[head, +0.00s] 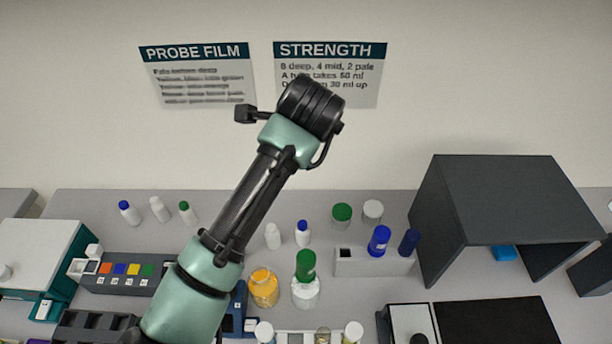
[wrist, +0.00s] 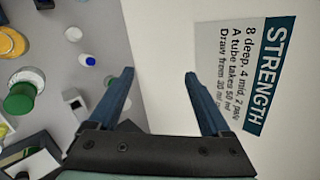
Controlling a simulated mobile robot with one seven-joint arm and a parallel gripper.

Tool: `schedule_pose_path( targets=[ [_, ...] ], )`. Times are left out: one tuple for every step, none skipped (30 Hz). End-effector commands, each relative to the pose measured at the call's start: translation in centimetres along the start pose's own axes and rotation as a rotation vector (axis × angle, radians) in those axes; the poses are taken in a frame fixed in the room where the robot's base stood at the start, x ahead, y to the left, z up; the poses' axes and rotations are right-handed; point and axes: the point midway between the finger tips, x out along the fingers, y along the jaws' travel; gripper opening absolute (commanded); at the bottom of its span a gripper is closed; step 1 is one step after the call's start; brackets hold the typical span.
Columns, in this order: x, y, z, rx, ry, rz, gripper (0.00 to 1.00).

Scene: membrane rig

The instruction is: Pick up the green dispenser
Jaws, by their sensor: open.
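In the head view a bottle with a tall green top (head: 306,265) and a clear body stands on the bench right of the orange jar; it looks like the green dispenser. A large green top (wrist: 20,98) shows at the left edge of the wrist view, probably the same thing. My gripper (wrist: 158,76) is open and empty, with its two blue fingers spread before the wall. It is high above the bench and well apart from the dispenser. In the head view my wrist hides the fingers.
The orange jar (head: 263,288) stands close left of the dispenser. A grey rack (head: 375,265) with blue-topped things is to its right. A green-lidded jar (head: 342,214) and small bottles stand behind. A dark hood (head: 495,200) is at right. A STRENGTH sign (wrist: 245,70) hangs on the wall.

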Motion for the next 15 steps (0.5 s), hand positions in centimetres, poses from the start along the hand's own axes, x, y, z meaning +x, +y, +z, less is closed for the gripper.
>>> schedule_pose_path(
  targets=[
    [-0.8, 2.4, -1.0, -0.041, 0.042, 0.129, 0.82],
    [-1.2, 4.0, -1.6, -0.059, 0.063, 0.203, 0.82],
    [-1.8, 6.1, -2.3, -0.08, 0.09, 0.297, 0.82],
    [-2.3, 7.4, -2.9, -0.091, 0.108, 0.364, 0.82],
    [-3.0, 8.7, -3.3, -0.1, 0.124, 0.425, 0.82],
    [-3.8, 10.2, -3.9, -0.109, 0.143, 0.499, 0.82],
    [-4.3, 11.1, -4.2, -0.112, 0.155, 0.547, 0.82],
    [-4.9, 11.9, -4.5, -0.114, 0.165, 0.589, 0.82],
    [-5.5, 12.8, -4.8, -0.116, 0.176, 0.637, 0.82],
    [-5.9, 13.3, -4.9, -0.116, 0.183, 0.666, 0.82],
    [-6.3, 13.8, -5.1, -0.115, 0.189, 0.69, 0.82],
    [-6.5, 14.3, -5.2, -0.114, 0.193, 0.713, 0.82],
    [-6.6, 14.6, -5.3, -0.114, 0.196, 0.725, 0.82],
    [-6.5, 14.9, -5.4, -0.114, 0.198, 0.733, 0.82],
    [-6.2, 15.3, -5.6, -0.114, 0.2, 0.739, 0.82]
  ],
)
